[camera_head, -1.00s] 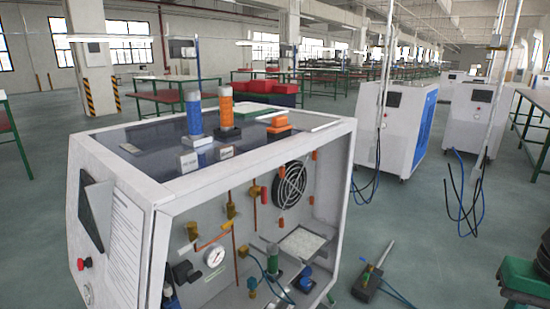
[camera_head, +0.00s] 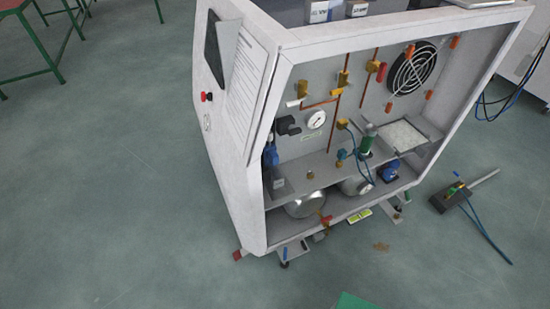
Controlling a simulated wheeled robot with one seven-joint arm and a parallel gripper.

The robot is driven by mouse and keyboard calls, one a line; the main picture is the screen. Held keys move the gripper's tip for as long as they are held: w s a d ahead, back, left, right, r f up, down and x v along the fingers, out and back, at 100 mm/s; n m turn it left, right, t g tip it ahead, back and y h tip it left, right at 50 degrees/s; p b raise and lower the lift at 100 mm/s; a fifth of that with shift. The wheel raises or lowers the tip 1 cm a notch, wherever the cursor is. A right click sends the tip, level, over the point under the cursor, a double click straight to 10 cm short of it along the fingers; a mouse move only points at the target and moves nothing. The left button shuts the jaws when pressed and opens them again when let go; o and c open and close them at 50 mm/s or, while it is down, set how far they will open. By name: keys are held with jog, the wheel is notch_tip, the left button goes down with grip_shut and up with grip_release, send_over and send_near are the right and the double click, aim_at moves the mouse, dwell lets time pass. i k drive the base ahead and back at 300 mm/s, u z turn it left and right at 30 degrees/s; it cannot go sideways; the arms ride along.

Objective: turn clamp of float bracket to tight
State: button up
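The open-fronted white generator cabinet (camera_head: 232,190) stands in the middle, with pipes, valves and a gauge (camera_head: 316,119) on its back panel. On the inner shelf (camera_head: 325,163) stand an upright green cylinder (camera_head: 367,138) at centre right and a blue part (camera_head: 271,156) at the left. A black fitting (camera_head: 288,126) sits on the panel left of the gauge. I cannot tell which small part is the float bracket or its clamp, nor how the clamp is turned. My gripper is not in view.
Silver tanks (camera_head: 306,204) lie under the shelf. Small parts lie by the cabinet's front foot. A green-framed table (camera_head: 25,45) is at the upper left. Floor at the left is clear.

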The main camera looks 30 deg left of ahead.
aim_at(292, 132)
jog(key=u, duration=1.1)
jog(key=k, duration=0.55)
jog(key=i, duration=0.5)
jog(key=z, duration=0.05)
